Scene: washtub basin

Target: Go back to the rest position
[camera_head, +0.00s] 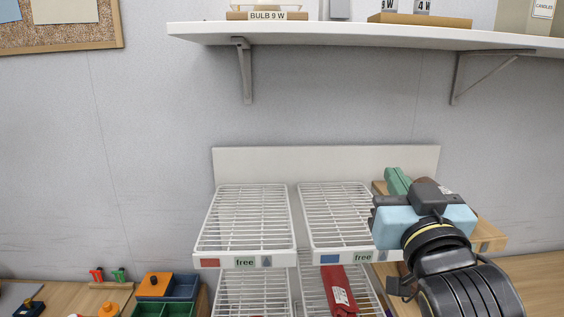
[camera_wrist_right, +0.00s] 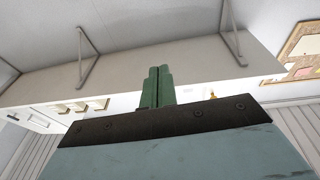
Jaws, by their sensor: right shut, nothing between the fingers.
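My right gripper (camera_head: 396,180) reaches in from the lower right in the head view, in front of the right end of the wire rack. Its green fingers are together and hold nothing. The closed fingers also show in the right wrist view (camera_wrist_right: 157,87), with the wall shelf beyond them. My left gripper is not in either view.
A white wire rack (camera_head: 244,218) has two empty upper trays, each labelled "free". A red packet (camera_head: 338,290) lies on a lower tray. A wall shelf (camera_head: 350,36) with boxes spans above. Orange, blue and green bins (camera_head: 166,286) stand lower left.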

